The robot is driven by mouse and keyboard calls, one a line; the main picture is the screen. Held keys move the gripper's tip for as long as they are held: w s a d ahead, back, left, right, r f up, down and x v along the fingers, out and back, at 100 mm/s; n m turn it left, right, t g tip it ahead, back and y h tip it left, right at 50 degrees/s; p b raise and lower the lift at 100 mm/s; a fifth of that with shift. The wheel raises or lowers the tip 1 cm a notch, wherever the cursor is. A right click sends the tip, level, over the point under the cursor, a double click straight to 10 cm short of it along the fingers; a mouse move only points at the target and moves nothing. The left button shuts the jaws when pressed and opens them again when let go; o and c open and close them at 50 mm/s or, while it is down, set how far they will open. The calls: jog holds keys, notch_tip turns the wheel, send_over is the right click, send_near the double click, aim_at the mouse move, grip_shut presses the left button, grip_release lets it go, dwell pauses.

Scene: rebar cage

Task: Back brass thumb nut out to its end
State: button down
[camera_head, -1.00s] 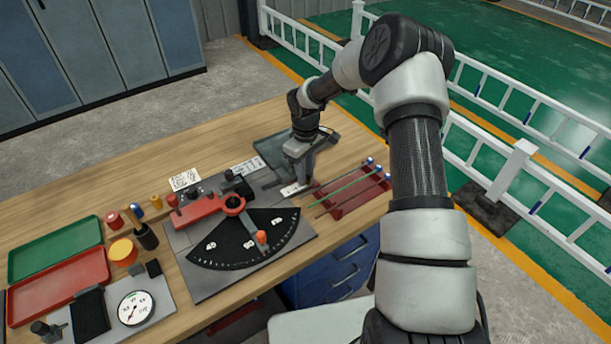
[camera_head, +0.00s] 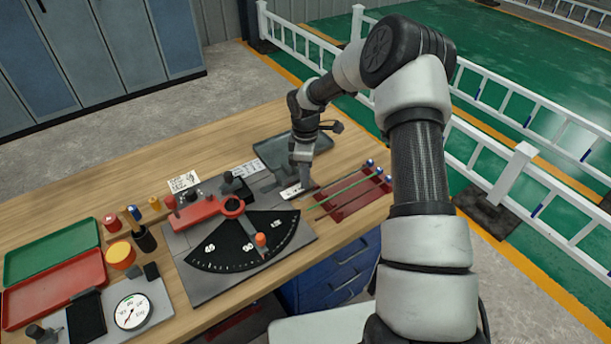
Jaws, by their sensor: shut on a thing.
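My gripper (camera_head: 305,185) points down at the right end of the bending fixture, beside a small white label plate (camera_head: 291,191). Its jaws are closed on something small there. The brass thumb nut cannot be made out; the fingers cover the spot where they grip. The fixture has a grey base plate (camera_head: 202,287), a red arm (camera_head: 196,214) and a black fan-shaped scale (camera_head: 222,254) with an orange knob (camera_head: 261,239).
A dark red rack (camera_head: 345,207) with several thin rods lies just right of my gripper. A grey tray (camera_head: 275,148) is behind it. Red (camera_head: 50,292) and green (camera_head: 48,245) trays and a dial gauge (camera_head: 131,311) are at left. The back left tabletop is clear.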

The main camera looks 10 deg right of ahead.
dwell(0.3)
jog(key=c, duration=1.8)
grip_release()
notch_tip(320, 180, up, 18)
jog(key=shift+f, duration=0.25)
jog(key=shift+o, duration=0.3)
